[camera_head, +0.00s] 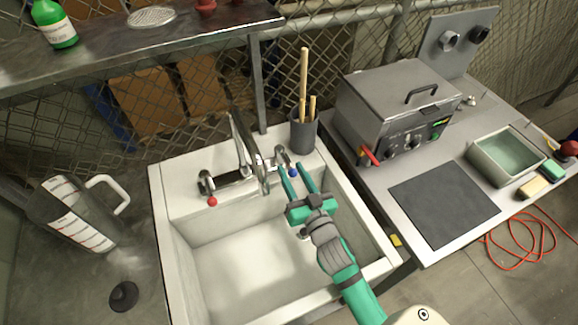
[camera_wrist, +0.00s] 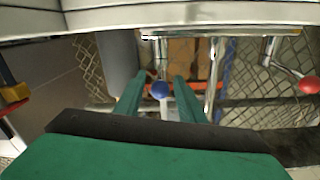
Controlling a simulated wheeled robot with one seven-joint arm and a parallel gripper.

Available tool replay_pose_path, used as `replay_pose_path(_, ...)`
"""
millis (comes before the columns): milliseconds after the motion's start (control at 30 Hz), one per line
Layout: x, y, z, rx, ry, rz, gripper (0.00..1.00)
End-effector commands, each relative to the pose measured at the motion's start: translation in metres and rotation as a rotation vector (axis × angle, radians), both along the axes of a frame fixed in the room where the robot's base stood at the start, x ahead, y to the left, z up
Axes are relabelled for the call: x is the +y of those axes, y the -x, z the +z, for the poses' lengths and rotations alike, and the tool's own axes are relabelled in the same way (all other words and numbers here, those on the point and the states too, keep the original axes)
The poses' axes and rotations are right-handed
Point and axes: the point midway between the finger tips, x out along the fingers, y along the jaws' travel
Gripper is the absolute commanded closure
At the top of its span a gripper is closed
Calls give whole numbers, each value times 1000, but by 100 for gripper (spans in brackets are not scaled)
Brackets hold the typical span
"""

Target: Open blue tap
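The blue tap knob (camera_head: 293,173) is a small blue ball on the right handle of the chrome faucet (camera_head: 240,172) at the back of the white sink. My gripper (camera_head: 292,168) reaches over the sink from the lower right, its two green fingers pointing at the blue knob. In the wrist view the blue knob (camera_wrist: 160,90) shows between the two fingertips (camera_wrist: 158,85), with gaps on both sides. The fingers are open. The faucet's left handle ends in a red knob (camera_head: 212,201), also seen at the right of the wrist view (camera_wrist: 309,84).
The white sink (camera_head: 160,232) is empty. A dark cup with wooden sticks (camera_head: 303,132) stands on its back right corner, close to the fingers. A grey bath machine (camera_head: 395,110) and green tray (camera_head: 505,155) sit on the right table. A clear jug (camera_head: 75,215) is at left.

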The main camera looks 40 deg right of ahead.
Motion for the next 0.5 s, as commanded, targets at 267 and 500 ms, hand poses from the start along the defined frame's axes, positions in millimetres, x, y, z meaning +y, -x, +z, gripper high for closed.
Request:
replay_pose_path(267,-5,-22,0,-2,-1,3,64)
replay_pose_path(500,-6,-26,0,-2,-1,2,64)
